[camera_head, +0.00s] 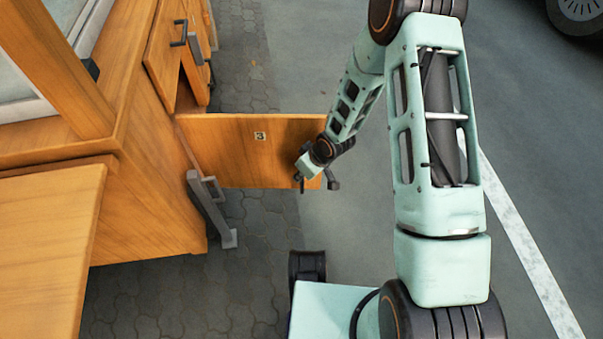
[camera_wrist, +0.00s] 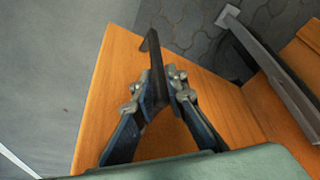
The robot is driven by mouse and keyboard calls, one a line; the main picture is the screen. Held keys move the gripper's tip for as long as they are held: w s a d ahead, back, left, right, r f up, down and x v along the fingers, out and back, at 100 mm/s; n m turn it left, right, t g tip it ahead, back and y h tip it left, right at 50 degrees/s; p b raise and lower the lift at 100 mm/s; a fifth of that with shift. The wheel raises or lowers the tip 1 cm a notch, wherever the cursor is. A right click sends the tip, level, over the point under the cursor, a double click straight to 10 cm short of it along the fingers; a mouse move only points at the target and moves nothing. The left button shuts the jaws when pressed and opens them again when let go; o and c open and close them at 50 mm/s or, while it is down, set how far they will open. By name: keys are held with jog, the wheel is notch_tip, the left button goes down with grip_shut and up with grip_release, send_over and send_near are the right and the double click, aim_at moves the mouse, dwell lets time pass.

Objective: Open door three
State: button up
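Door three (camera_head: 235,150) is a wooden panel with a small "3" label (camera_head: 260,136). In the head view it stands swung out from the wooden cabinet (camera_head: 155,195), roughly square to its front. My gripper (camera_head: 306,176) is at the door's free end, by the dark door handle (camera_head: 333,183). In the wrist view my gripper (camera_wrist: 157,92) has its two fingers on either side of the dark handle (camera_wrist: 155,65) and looks shut on it. The door's wood (camera_wrist: 105,85) shows behind the fingers. The handle's lower part is hidden between the fingers.
A grey metal bracket (camera_head: 210,208) sticks out from the cabinet near the door's lower hinge side. Other doors with dark handles (camera_head: 180,33) are above. A wooden leaf (camera_head: 45,240) juts out at lower left. Open pavement (camera_head: 300,75) lies to the right.

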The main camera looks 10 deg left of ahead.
jog(key=o, duration=0.4)
jog(key=shift+d, duration=0.4)
jog(key=shift+a, duration=0.15)
jog(key=v, duration=1.2)
jog(key=shift+w, duration=0.1)
